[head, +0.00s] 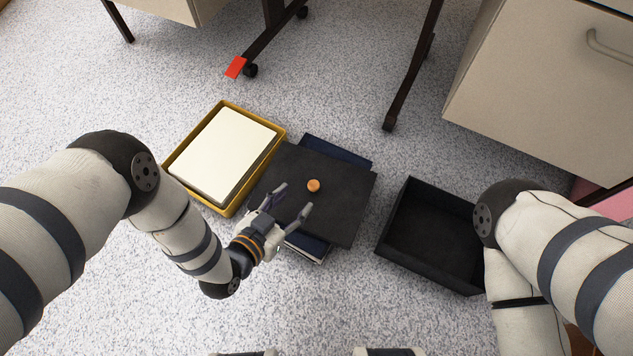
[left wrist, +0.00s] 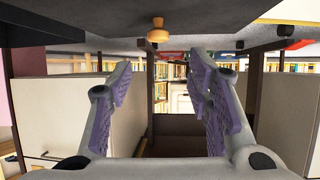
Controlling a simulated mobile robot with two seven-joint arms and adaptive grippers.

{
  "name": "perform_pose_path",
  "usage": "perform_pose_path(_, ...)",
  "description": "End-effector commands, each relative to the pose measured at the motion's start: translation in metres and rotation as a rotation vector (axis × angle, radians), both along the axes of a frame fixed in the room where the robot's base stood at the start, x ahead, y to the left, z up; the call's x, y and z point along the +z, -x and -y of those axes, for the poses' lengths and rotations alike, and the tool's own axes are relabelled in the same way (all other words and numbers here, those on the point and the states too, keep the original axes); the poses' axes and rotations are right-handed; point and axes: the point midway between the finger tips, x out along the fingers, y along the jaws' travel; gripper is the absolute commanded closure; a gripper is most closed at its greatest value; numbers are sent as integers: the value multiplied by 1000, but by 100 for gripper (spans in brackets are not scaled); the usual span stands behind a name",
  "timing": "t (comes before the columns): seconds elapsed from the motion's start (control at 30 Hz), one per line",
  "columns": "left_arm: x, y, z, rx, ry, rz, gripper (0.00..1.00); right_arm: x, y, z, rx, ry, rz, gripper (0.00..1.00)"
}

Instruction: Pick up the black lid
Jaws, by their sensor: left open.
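The black lid (head: 340,210) is a flat dark square with a small round orange knob (head: 314,185) on top. It rests on a stack of dark blue books (head: 338,149) on the floor. My left gripper (head: 293,200) is open and empty, over the lid's lower-left part, with its fingertips pointing toward the knob but apart from it. In the left wrist view the scene looks upside down: the knob (left wrist: 158,31) hangs from the lid's dark surface (left wrist: 100,42), beyond and between the open fingers (left wrist: 160,75). My right gripper is out of view.
A black open box (head: 430,230) stands right of the lid. A yellow tray (head: 226,208) with a white block (head: 222,155) in it sits at the left, close to the lid. Table legs (head: 410,75), a red card (head: 235,67) and a cabinet (head: 550,90) lie farther back.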

Motion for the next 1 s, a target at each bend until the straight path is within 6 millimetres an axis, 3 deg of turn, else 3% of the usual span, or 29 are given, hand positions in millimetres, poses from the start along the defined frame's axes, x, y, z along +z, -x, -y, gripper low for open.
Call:
perform_pose_path(0.03,-11,-8,6,0,1,-3,54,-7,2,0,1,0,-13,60)
perform_pose_path(0.4,-43,-50,36,1,0,-3,54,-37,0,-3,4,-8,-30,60)
perform_pose_path(0.53,-46,-60,43,1,-1,-4,54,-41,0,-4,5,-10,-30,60)
perform_pose_path(0.73,-45,-61,44,1,-1,-6,54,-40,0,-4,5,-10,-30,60)
perform_pose_path(0.93,-45,-60,43,1,-1,-6,97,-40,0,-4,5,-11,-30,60)
perform_pose_path(1.0,-45,-60,43,1,-1,-6,100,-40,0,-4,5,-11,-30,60)
